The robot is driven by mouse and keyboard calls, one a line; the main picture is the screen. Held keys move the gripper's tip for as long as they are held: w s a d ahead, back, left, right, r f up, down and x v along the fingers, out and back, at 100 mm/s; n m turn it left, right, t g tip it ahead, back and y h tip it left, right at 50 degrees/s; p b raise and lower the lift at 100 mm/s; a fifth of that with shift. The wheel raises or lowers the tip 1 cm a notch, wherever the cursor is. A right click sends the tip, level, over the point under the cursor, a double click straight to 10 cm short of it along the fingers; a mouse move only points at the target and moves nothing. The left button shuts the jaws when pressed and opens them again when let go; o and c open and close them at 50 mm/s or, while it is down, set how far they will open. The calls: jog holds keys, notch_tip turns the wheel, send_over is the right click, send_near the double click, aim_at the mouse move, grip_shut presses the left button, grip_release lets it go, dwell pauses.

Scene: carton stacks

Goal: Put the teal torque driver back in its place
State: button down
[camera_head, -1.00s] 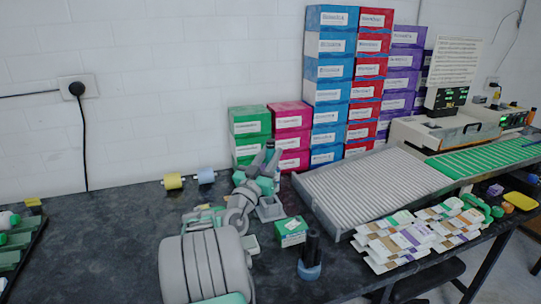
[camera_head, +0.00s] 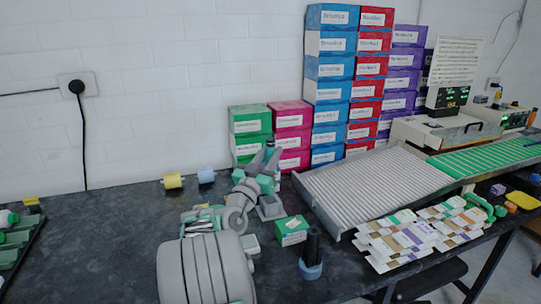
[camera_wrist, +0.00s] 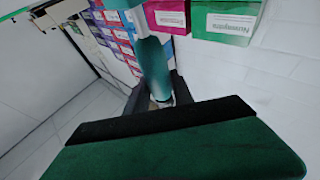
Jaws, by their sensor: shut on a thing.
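The teal torque driver (camera_wrist: 152,62) stands out between the dark fingers of my gripper (camera_wrist: 158,94) in the wrist view. My gripper is shut on it, and the fingers hide part of its shaft. In the head view my gripper (camera_head: 264,163) is raised above the middle of the bench, and only a little teal shows beside it. A grey square holder (camera_head: 270,210) stands on the bench just below my gripper, apart from it. I cannot tell whether this is the driver's place. A black upright piece in a blue-grey base (camera_head: 311,270) stands nearer the front.
A small green carton (camera_head: 291,231) stands right of my arm. A ribbed grey conveyor (camera_head: 375,185) and flat cartons (camera_head: 415,240) lie to the right. Coloured carton stacks (camera_head: 328,95) line the wall. Yellow (camera_head: 172,180) and blue (camera_head: 206,176) rolls stand behind. The left-middle bench (camera_head: 110,240) is clear.

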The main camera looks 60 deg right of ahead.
jog(key=shift+f+b, duration=3.9)
jog(key=shift+b, duration=0.6)
jog(key=c, duration=1)
grip_release()
jog(key=shift+f, duration=0.1)
